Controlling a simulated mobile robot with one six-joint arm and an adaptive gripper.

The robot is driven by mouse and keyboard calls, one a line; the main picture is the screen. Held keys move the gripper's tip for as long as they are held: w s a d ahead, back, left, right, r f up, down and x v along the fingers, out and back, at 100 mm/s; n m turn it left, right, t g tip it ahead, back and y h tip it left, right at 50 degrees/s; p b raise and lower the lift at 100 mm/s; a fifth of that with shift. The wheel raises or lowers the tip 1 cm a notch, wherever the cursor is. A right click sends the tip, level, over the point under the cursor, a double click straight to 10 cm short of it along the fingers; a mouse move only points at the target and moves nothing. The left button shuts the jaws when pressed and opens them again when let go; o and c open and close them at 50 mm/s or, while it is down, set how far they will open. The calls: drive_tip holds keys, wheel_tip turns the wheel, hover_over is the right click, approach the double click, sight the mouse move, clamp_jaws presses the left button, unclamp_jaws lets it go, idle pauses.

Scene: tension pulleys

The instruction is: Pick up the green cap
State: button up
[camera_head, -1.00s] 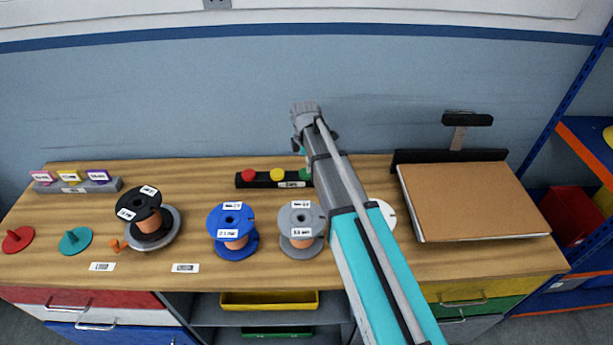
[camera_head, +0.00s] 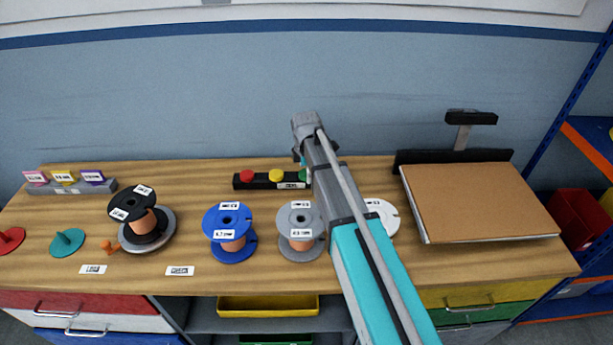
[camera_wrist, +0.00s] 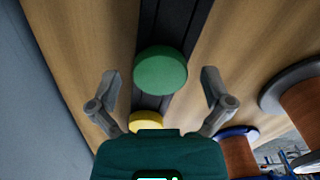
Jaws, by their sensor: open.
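The green cap (camera_wrist: 161,71) is a round disc on the black strip-shaped holder (camera_wrist: 169,32). In the wrist view it lies ahead of and between the two fingers of my gripper (camera_wrist: 161,88), which are spread wide and empty. I cannot tell how far the fingertips are from it. My gripper (camera_head: 299,157) is mostly hidden there too, over the back of the bench.
A yellow cap (camera_head: 276,175) and a red cap (camera_head: 247,176) sit on the same holder. Black, blue (camera_head: 229,232), grey (camera_head: 301,231) and white (camera_head: 382,217) spools stand nearer the front. The wall (camera_head: 200,95) is close behind. A brown board (camera_head: 475,200) lies at right.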

drive_tip(key=c, duration=0.9)
drive_tip(key=shift+r, duration=0.15)
drive_tip(key=shift+r+p, duration=0.85)
drive_tip(key=shift+p, duration=0.15)
drive_tip(key=shift+s+a+r+p, duration=0.4)
drive_tip(key=shift+s+r+p, duration=1.45)
drive_tip(key=shift+s, duration=0.45)
drive_tip(key=shift+s+a+r+p, duration=0.45)
drive_tip(key=shift+s+r+p, duration=1.4)
drive_tip(key=shift+s, duration=0.45)
drive_tip(key=shift+s+a+r+p, duration=0.4)
drive_tip(key=shift+s+r+p, duration=1.45)
drive_tip(key=shift+s, duration=0.45)
